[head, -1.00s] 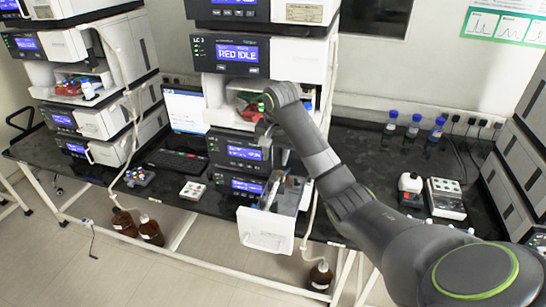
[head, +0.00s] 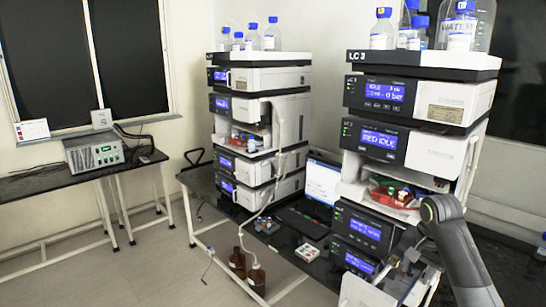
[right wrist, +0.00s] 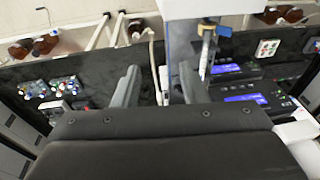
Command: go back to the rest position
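My right gripper (head: 404,262) hangs at the lower right in the head view, in front of the lower modules of the near instrument stack and above its pulled-out white drawer (head: 362,292). In the right wrist view its two grey fingers stand apart with an empty gap between them (right wrist: 158,88). My left gripper is in no view.
A second stack (head: 262,78) stands further left. A laptop (head: 322,180), a keyboard and a small white block (head: 307,252) lie between. Blue-capped bottles stand on both stacks. A side table with a grey device (head: 94,151) is at the far left.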

